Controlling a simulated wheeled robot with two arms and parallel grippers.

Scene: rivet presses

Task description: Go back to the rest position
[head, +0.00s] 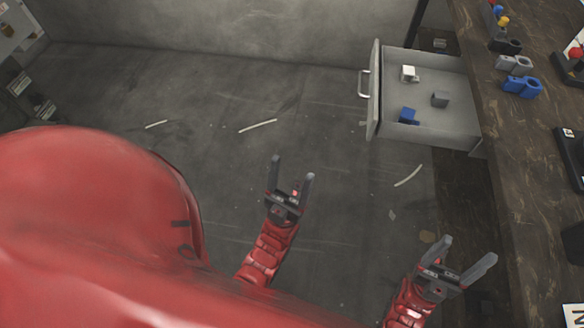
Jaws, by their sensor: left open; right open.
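My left gripper (290,179) is open and empty, held above the grey floor near the middle of the head view. Its two dark fingers point up the picture, away from my red body. My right gripper (470,254) is open and empty at the lower right, close to the left edge of the workbench. Neither gripper touches an object that I can see.
An open grey drawer (452,132) sticks out of the dark workbench (530,170), holding a white block (409,73), a grey block (440,98) and a blue block (408,116). Clamp-like parts, blue (523,86) and grey (514,63), stand on the bench. Floor (330,75) left of the drawer is clear.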

